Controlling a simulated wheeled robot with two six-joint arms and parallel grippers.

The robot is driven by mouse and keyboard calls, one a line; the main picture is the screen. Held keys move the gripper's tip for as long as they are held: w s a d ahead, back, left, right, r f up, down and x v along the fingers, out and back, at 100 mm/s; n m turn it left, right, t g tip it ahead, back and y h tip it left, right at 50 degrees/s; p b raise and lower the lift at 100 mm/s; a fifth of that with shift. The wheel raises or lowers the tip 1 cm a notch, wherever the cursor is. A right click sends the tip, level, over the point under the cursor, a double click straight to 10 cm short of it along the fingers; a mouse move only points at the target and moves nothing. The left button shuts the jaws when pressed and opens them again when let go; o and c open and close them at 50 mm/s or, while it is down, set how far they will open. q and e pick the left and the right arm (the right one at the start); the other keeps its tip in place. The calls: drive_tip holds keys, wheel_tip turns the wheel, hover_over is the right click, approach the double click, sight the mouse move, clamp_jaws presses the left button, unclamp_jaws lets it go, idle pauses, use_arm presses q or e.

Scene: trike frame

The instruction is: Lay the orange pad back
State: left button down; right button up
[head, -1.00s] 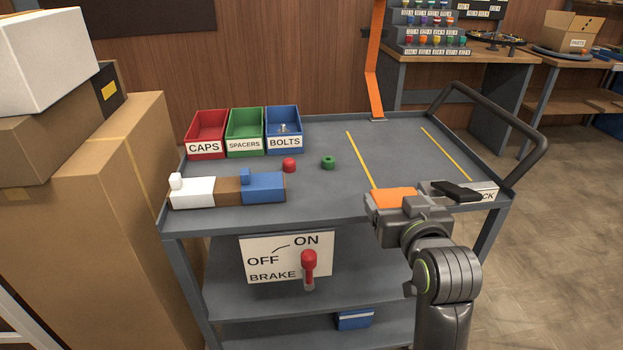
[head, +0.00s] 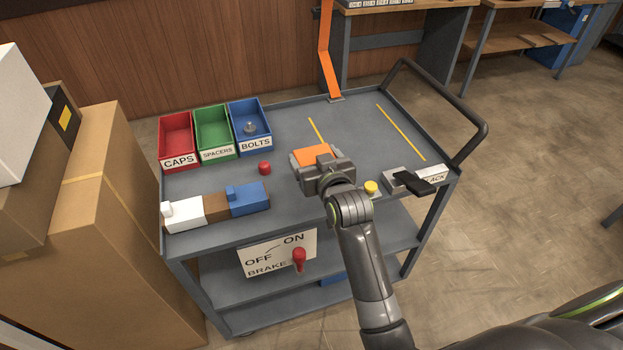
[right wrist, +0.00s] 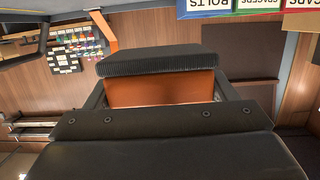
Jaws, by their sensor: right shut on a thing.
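The orange pad (head: 311,156) is in my right gripper (head: 318,166), held over the grey cart top between the bins and the black clamp. The gripper covers the pad's near side. In the right wrist view the pad's orange face (right wrist: 160,88) shows between the jaws, below a black ribbed piece (right wrist: 160,61); I cannot tell whether that piece belongs to the pad. I cannot tell the pad's exact height above the cart. My left gripper is out of view.
The cart (head: 285,190) carries red, green and blue bins (head: 249,125), a red cap (head: 264,168), a white-brown-blue block (head: 215,205), a yellow knob (head: 371,187), and a black clamp (head: 415,180). An orange upright strip (head: 329,60) stands at the back. Yellow lines mark clear room at right.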

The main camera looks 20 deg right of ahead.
drive_tip(key=shift+w+a+r+p, duration=0.15)
drive_tip(key=shift+r+p, duration=0.15)
drive_tip(key=shift+p, duration=0.55)
drive_tip(key=shift+f+p, duration=0.3)
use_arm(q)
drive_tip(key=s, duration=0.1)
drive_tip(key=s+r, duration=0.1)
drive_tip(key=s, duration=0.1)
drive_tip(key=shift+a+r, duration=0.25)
use_arm(e)
wheel_tip(320, 180, down, 10)
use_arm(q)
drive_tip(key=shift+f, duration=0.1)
use_arm(e)
drive_tip(key=shift+f, duration=0.1)
drive_tip(key=o, duration=1.2)
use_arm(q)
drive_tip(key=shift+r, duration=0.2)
use_arm(e)
drive_tip(key=shift+r, duration=0.2)
